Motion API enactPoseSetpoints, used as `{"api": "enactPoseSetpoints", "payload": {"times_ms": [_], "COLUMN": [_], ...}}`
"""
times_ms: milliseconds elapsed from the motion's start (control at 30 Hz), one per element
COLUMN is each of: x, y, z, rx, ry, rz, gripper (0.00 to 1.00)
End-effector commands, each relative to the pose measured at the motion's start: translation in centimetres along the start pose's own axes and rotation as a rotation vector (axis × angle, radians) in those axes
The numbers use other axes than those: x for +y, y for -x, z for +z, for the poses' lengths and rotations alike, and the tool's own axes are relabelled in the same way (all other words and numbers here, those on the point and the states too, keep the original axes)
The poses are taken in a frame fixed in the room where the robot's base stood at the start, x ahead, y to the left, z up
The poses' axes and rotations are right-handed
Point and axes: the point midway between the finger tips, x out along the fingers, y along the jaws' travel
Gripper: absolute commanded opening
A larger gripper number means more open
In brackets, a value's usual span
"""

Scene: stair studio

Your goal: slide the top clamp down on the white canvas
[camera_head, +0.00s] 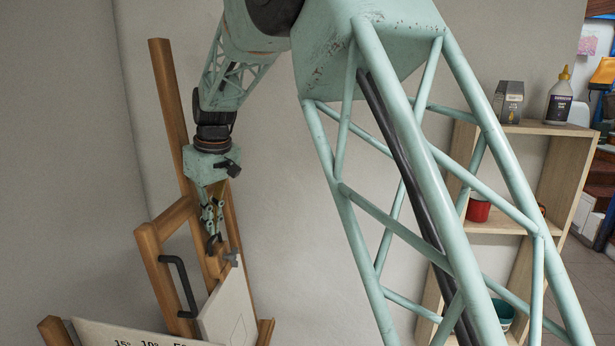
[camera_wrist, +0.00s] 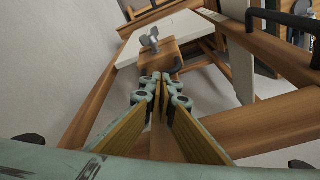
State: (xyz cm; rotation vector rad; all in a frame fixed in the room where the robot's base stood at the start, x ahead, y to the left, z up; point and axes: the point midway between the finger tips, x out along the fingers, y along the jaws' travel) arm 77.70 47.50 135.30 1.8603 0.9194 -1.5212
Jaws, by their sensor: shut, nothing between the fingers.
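The white canvas (camera_head: 228,308) stands on a wooden easel (camera_head: 168,95) at the lower left of the head view. In the wrist view its pale edge (camera_wrist: 185,27) shows beyond the clamp. The top clamp (camera_wrist: 150,62) is a wooden block on the easel's mast with a grey wing nut (camera_wrist: 149,41); the wing nut also shows in the head view (camera_head: 232,258). I cannot tell whether the clamp touches the canvas. My gripper (camera_head: 213,234) points down just above the clamp. Its fingertips (camera_wrist: 161,82) are together and empty, close to the block; contact is unclear.
A black handle (camera_head: 181,285) is on the easel's side frame, left of the canvas. A wooden shelf (camera_head: 535,127) with a glue bottle (camera_head: 558,100) and a red cup (camera_head: 478,208) stands right.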

Motion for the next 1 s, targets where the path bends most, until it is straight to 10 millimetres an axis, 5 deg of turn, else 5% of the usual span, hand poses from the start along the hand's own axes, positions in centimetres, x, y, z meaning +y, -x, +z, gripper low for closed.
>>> {"api": "enactPoseSetpoints", "payload": {"times_ms": [1000], "x": [0.0], "y": [-1.2], "z": [0.2], "rx": [0.0], "ry": [0.0], "rz": [0.0], "gripper": [0.0]}}
